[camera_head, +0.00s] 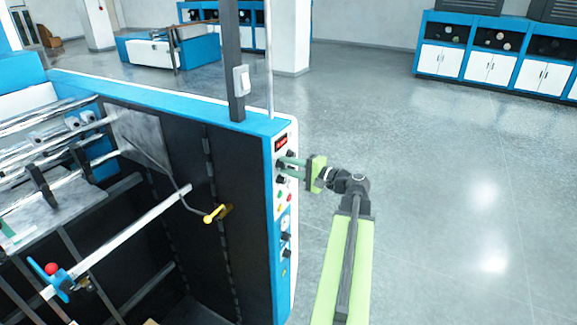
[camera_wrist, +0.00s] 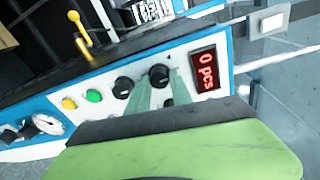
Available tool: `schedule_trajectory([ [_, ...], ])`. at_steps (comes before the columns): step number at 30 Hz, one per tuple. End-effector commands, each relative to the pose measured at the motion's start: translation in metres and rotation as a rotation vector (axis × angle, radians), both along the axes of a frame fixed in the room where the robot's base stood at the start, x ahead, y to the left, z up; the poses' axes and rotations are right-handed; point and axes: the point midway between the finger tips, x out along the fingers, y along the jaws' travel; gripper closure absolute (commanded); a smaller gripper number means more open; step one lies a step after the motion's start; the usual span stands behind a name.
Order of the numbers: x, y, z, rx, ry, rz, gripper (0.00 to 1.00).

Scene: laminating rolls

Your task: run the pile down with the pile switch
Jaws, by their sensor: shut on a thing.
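The control panel (camera_head: 284,215) is on the end face of the blue and black machine. In the wrist view it carries a red "0 pcs" display (camera_wrist: 206,71), a black knob (camera_wrist: 160,75) near it, another black knob (camera_wrist: 123,87), a green button (camera_wrist: 94,96) and a yellow button (camera_wrist: 69,103). My gripper (camera_head: 283,163) reaches the panel from the right. In the wrist view its two green fingers (camera_wrist: 158,92) are shut on the black knob nearer the display. No label marking the pile switch is readable.
A dial gauge (camera_wrist: 48,125) sits further along the panel. A yellow-handled crank (camera_head: 216,214) is on the machine's inner side. A dark post with a white switch box (camera_head: 241,79) rises above the panel. Open grey floor (camera_head: 430,190) lies to the right.

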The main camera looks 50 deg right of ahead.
Motion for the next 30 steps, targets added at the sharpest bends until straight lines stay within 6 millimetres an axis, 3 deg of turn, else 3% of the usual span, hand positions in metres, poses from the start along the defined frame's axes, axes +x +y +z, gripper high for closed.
schedule_trajectory([
  [17,0.0,0.0001,-0.0005,0.032,0.009,0.0,1.0],
  [18,0.0,0.0001,-0.0005,0.032,0.009,0.0,0.7],
  [22,0.0,0.0,-0.0004,0.032,0.009,0.0,0.53],
  [30,-0.0001,0.0001,-0.0002,0.032,0.008,0.0,0.52],
])
